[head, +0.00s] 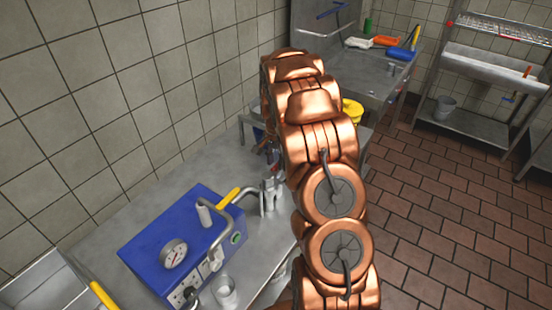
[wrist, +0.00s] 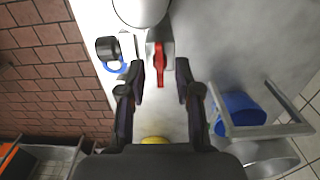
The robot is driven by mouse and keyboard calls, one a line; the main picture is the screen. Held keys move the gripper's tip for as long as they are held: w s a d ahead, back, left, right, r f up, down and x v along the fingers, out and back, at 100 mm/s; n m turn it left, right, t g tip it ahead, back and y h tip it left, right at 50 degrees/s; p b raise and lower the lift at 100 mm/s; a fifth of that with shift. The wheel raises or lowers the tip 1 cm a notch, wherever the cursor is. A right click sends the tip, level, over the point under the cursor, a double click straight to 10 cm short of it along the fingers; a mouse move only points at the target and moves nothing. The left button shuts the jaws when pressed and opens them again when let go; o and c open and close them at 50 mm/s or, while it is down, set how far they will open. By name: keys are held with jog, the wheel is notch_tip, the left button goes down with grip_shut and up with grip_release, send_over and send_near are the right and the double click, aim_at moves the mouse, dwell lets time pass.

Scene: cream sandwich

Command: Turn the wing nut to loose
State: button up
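In the wrist view a narrow red part (wrist: 160,66) stands out from a grey metal fitting at the top middle. It looks like the wing nut, but its shape is too small to be sure. My gripper (wrist: 162,70) is open, with one dark finger on each side of the red part. Gaps show between the red part and both fingers, so they look apart from it. In the head view my copper arm hides most of the gripper. Metal pipe fittings (head: 270,195) stand on the counter just left of the arm.
A blue machine box (head: 180,245) with a gauge (head: 173,254) and bent pipes stands on the steel counter (head: 130,210) along the tiled wall. A blue container (wrist: 240,108) in a metal frame lies right of my fingers. A black cylinder (wrist: 108,48) is at the left.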

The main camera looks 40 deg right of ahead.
jog(key=shift+f, duration=0.2)
jog(key=shift+c, duration=0.3)
grip_shut()
jog(key=shift+f+b, duration=0.1)
jog(key=shift+b, duration=0.3)
